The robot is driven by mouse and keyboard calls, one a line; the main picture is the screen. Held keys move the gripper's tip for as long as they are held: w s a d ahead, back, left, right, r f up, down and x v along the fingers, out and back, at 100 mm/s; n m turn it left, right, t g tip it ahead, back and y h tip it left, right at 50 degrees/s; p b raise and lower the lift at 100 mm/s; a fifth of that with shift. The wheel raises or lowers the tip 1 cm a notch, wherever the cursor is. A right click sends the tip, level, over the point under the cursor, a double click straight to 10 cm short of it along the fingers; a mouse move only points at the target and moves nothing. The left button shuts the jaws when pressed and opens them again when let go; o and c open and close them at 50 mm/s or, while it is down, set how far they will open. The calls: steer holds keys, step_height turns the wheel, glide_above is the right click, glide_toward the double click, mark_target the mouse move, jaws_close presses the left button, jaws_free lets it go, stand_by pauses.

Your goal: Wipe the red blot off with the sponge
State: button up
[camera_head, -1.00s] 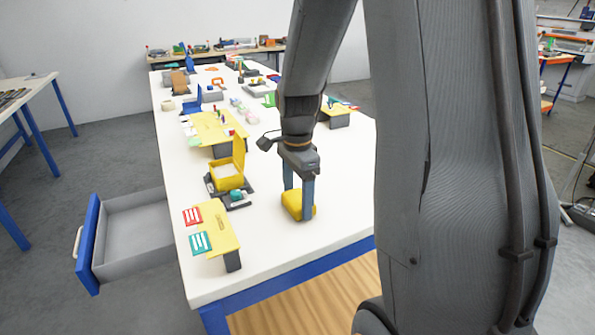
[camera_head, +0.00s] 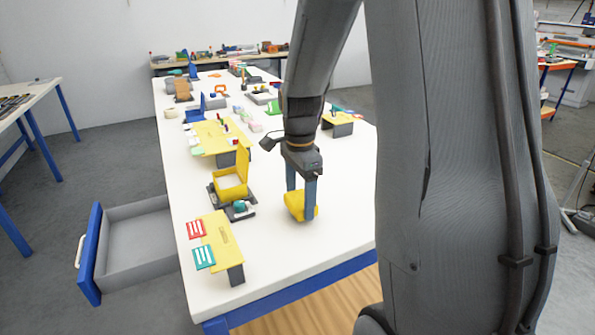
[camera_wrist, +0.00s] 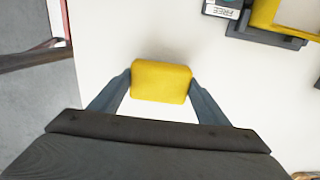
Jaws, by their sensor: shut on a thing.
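The yellow sponge (camera_head: 299,207) is between the fingers of my gripper (camera_head: 303,208), which is shut on it. The sponge is at the white table top (camera_head: 280,255), near its front part; I cannot tell whether it touches the surface. In the wrist view, the sponge (camera_wrist: 161,81) sits squarely between the two fingertips of my gripper (camera_wrist: 161,84), with a faint shadow around it on the white top. No red blot shows in either view; it may be hidden under or behind the sponge or the arm.
Left of the gripper stand an open yellow box (camera_head: 231,184) on a dark base and a yellow stand (camera_head: 222,232) with red and green cards. An open drawer (camera_head: 135,245) juts out at the left. Several items crowd the table's far part. The surface around the sponge is clear.

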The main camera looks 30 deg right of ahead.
steer(key=shift+s+a+r+p, duration=0.15)
steer(key=shift+a+r+p, duration=0.15)
steer(key=shift+r, duration=0.45)
steer(key=shift+a+r+p, duration=0.1)
steer(key=shift+r+p, duration=0.2)
steer(key=shift+p, duration=0.05)
step_height(320, 180, up, 4)
steer(key=p, duration=0.3)
steer(key=shift+r+p, duration=0.15)
steer(key=shift+p, duration=0.15)
